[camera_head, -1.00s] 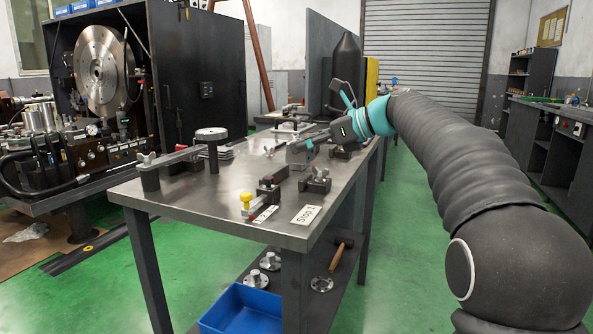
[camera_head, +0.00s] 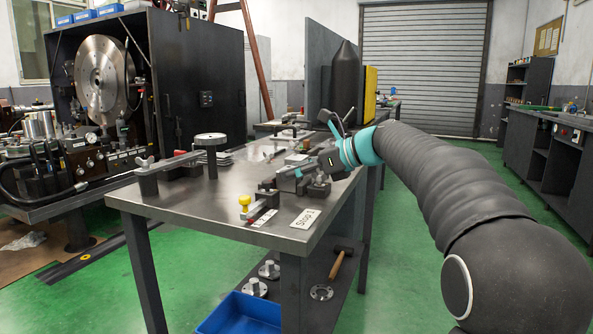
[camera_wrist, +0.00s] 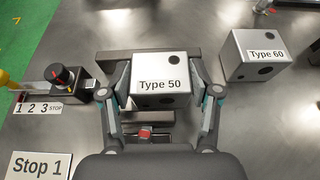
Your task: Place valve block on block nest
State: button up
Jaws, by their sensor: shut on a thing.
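The valve block (camera_wrist: 160,72), a light metal block labelled "Type 50" with dark holes, is between the two fingers of my gripper (camera_wrist: 164,88) in the wrist view. The fingers press on its left and right sides. The dark block nest (camera_wrist: 110,62) shows behind and to the left of the block, with a dark bar and a red part in front. I cannot tell whether the block touches the nest or hangs just above it. In the head view my gripper (camera_head: 302,174) is low over the table's right side, and the block is mostly hidden.
A second block labelled "Type 60" (camera_wrist: 258,55) stands to the right. A black-and-red knob unit (camera_wrist: 68,80) with a "1 2 3 STOP" label is close on the left. A "Stop 1" plate (camera_wrist: 38,166) lies at front left. The steel table (camera_head: 190,212) has bare room at front left.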

jog(key=o, duration=1.4)
jog(key=shift+o, duration=0.2)
jog(key=shift+r, duration=0.2)
jog(key=p+v, duration=0.1)
jog(key=v, duration=1.1)
jog(key=shift+f, duration=0.1)
